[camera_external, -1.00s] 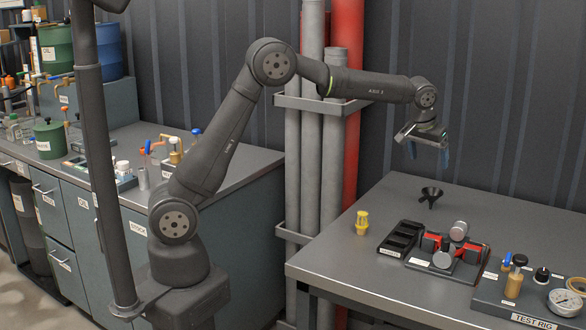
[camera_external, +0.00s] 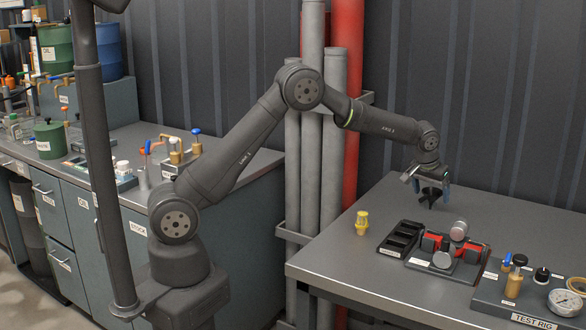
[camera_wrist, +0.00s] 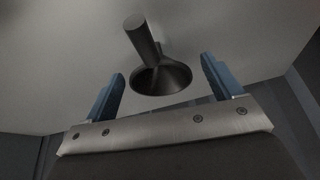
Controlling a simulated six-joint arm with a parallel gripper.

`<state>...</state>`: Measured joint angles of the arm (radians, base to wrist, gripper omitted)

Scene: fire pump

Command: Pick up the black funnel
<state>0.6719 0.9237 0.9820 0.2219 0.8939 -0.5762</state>
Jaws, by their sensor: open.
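The black funnel (camera_external: 431,193) sits on the grey table at the right, toward its back edge. In the wrist view the black funnel (camera_wrist: 160,72) shows its round cone and a stem that points to the upper left. My gripper (camera_external: 432,186) is low over the table at the funnel, and its fingers partly overlap it in the outside view. In the wrist view the two blue fingers of my gripper (camera_wrist: 160,80) are spread wide, one on each side of the cone, with gaps between. Nothing is held.
A yellow fitting (camera_external: 362,222) stands on the table to the left. A black slotted tray (camera_external: 403,238) and a fixture with red clamps (camera_external: 447,248) lie in front of the funnel. The test rig (camera_external: 515,297) is at the front right. The table around the funnel is clear.

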